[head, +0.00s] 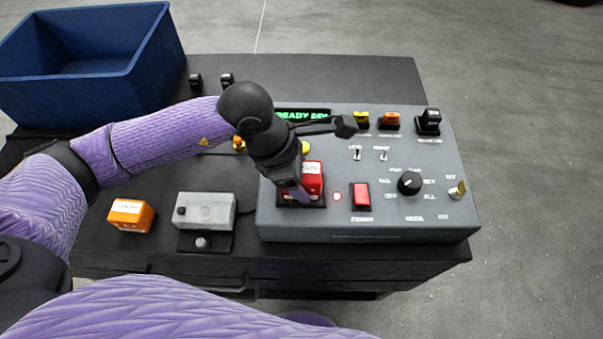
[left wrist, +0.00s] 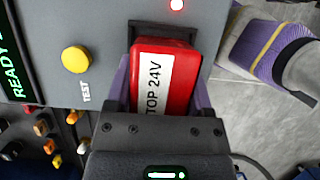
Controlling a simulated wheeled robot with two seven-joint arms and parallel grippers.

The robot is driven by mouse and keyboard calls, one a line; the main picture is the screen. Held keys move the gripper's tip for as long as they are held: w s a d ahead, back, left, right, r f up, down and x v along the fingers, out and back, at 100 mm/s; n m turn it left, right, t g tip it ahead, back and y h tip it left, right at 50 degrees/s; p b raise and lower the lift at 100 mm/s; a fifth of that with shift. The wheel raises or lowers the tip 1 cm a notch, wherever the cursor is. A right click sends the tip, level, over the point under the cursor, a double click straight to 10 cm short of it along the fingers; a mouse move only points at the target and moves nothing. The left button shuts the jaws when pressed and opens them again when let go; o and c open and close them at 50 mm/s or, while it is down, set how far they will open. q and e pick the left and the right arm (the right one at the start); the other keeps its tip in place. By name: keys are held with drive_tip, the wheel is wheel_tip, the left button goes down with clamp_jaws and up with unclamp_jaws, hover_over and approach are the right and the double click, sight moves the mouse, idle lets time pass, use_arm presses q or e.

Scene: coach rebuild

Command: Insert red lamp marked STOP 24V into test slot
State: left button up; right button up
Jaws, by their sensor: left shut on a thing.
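The red lamp (head: 313,180) is between the fingers of my left gripper (head: 300,189), which is shut on it. In the left wrist view the lamp (left wrist: 178,72) shows a white label reading "TOP 24V", its first letter hidden. The dark-framed test slot (head: 287,203) is on the grey test panel (head: 350,222), directly at the lamp's lower end. The slot's dark edge (left wrist: 160,28) also shows in the left wrist view. The lamp looks upright and lined up with the slot; how deep it sits I cannot tell. My right gripper is not in view.
The panel has a red rocker switch (head: 361,196), a black knob (head: 409,183) and a yellow TEST button (left wrist: 76,60). An orange lamp (head: 130,215) and a grey box (head: 205,210) stand on the dark bench to the left. A blue bin (head: 130,85) is at the back left.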

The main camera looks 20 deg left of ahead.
use_arm(q)
drive_tip(key=shift+f, duration=0.15)
drive_tip(key=shift+r, duration=0.5)
idle(1.3)
drive_tip(key=shift+f+b, duration=0.65)
drive_tip(key=o, duration=1.1)
drive_tip(key=p+v, duration=0.7)
drive_tip(key=v, duration=0.4)
